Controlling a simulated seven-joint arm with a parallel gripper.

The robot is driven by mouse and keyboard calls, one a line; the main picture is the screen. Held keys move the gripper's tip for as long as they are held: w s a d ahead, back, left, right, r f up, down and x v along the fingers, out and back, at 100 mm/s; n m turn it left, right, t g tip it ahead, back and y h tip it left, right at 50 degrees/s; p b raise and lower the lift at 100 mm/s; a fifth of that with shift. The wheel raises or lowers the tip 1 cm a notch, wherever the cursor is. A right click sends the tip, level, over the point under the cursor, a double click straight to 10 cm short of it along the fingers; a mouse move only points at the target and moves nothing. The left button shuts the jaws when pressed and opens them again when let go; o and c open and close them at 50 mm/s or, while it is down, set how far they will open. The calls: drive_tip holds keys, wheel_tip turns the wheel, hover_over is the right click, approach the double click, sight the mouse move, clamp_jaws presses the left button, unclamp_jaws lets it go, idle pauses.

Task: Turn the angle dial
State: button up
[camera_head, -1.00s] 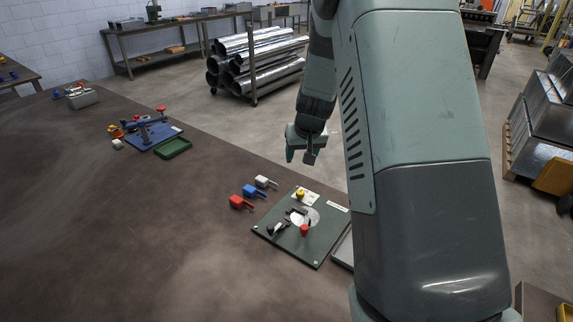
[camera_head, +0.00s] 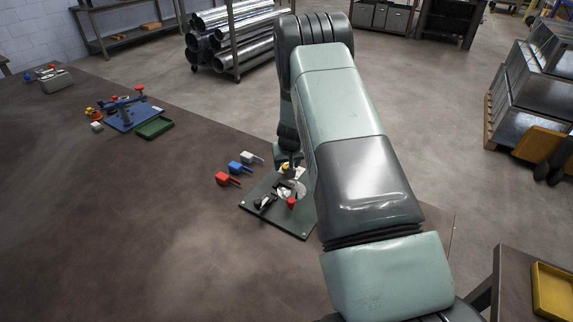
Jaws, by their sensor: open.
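A dark green board (camera_head: 289,225) lies on the brown table and carries a round silver dial plate (camera_head: 297,187), which I take to be the angle dial. A red knob (camera_head: 292,203) stands at its near edge and a black handle (camera_head: 264,201) lies to its left. A yellow knob (camera_head: 285,169) sits at the far side of the board. My arm hides the board's right part.
Red (camera_head: 227,179), blue (camera_head: 240,168) and white (camera_head: 251,157) handled pieces lie left of the board. A blue fixture (camera_head: 128,118) and a green tray (camera_head: 155,127) stand farther left. The near left table is clear. A rack of metal ducts (camera_head: 236,35) stands beyond.

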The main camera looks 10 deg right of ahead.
drive_tip(key=shift+w+f, duration=0.2)
drive_tip(key=shift+f, duration=0.25)
drive_tip(key=c, duration=1)
drive_tip(key=shift+c, duration=0.2)
drive_tip(key=shift+m, duration=0.3)
drive_tip(key=m, duration=0.1)
drive_tip(key=m+h, duration=0.1)
drive_tip(key=m, duration=0.1)
drive_tip(key=shift+a+h, duration=0.2)
drive_tip(key=shift+h, duration=0.1)
drive_tip(key=m, duration=0.2)
drive_tip(key=m+g+h, duration=0.1)
drive_tip(key=m, duration=0.2)
drive_tip(key=shift+w+h, duration=0.1)
drive_tip(key=shift+h, duration=0.2)
